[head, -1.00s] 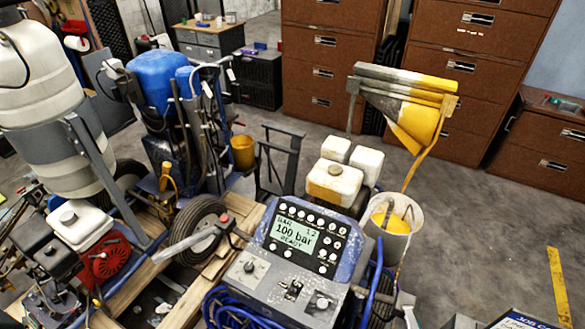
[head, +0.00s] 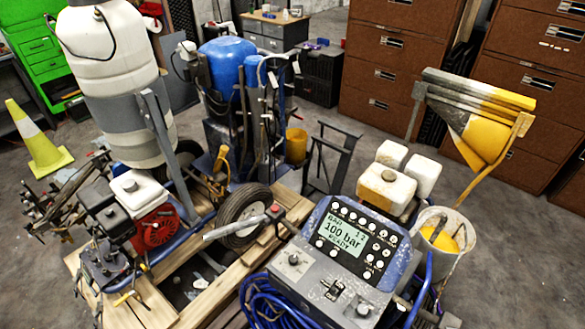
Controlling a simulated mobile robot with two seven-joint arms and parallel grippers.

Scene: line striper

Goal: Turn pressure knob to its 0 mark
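The line striper's control panel (head: 345,285) is at the lower middle of the head view. Its display (head: 342,236) reads 100 bar and READY. A dark round knob (head: 294,258) sits at the left of the grey lower panel. Another round knob (head: 364,308) sits at its right, with a small black switch (head: 333,289) between them. I cannot tell which one is the pressure knob, and no 0 mark is legible at this size. Neither of my grippers is in view.
A bucket with yellow paint (head: 445,242) stands at right. Floor at lower right is clear.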

